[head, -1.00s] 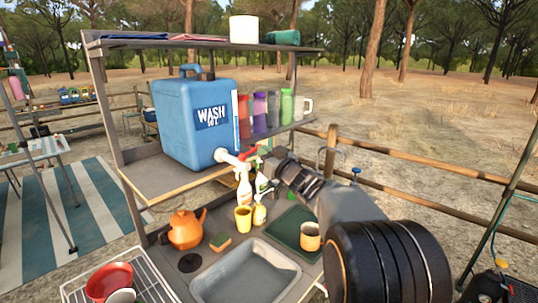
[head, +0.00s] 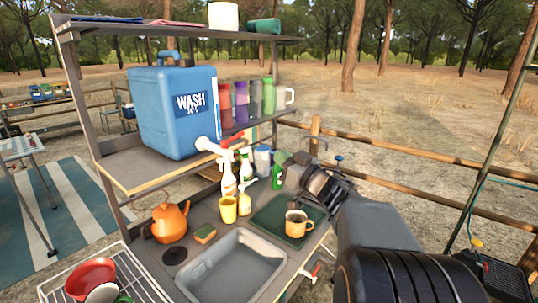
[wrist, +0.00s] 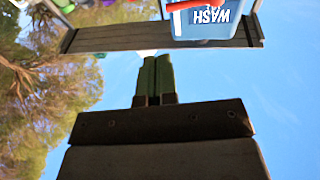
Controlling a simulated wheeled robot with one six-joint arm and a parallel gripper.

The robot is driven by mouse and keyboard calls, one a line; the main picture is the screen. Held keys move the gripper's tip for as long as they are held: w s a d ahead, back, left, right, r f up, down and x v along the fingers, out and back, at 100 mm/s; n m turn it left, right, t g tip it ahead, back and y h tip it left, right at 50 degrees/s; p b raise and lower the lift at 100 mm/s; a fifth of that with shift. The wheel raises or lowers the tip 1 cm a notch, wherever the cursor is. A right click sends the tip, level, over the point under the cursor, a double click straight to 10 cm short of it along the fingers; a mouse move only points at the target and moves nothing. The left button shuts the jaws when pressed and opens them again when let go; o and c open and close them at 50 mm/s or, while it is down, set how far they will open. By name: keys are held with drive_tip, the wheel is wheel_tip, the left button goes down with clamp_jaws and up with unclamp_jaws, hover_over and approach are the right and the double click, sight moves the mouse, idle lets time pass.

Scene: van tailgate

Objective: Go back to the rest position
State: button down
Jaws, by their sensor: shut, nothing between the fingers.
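My gripper (head: 290,169) is in the head view, held in the air above the right part of the counter, right of the white tap with a red lever (head: 222,148). In the wrist view, its two green fingers (wrist: 155,62) are together with nothing between them. The blue WASH water container (head: 176,110) stands on the middle shelf to the left of my gripper, apart from it. The container also shows upside down in the wrist view (wrist: 205,27).
Several bottles line the shelf. A wooden fence (head: 400,165) runs behind. Open air lies to the right.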

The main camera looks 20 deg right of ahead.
drive_tip(key=s+d+f+m+g+h, duration=0.2)
drive_tip(key=d+f+m+g+h, duration=0.25)
drive_tip(key=d+f+h, duration=0.5)
drive_tip(key=s+f+m+g+h, duration=0.3)
drive_tip(key=s+f+g, duration=0.1)
drive_tip(key=s+a+f+n+g+y, duration=0.2)
drive_tip(key=s+a, duration=0.4)
drive_tip(key=a, duration=0.5)
drive_tip(key=s+a+f+n+g+y, duration=0.2)
drive_tip(key=s+a+f+g+y, duration=0.2)
drive_tip(key=s+a, duration=0.3)
drive_tip(key=a, duration=0.4)
drive_tip(key=shift+s+f+g, duration=0.25)
drive_tip(key=shift+f+g, duration=0.1)
drive_tip(key=shift+f, duration=0.05)
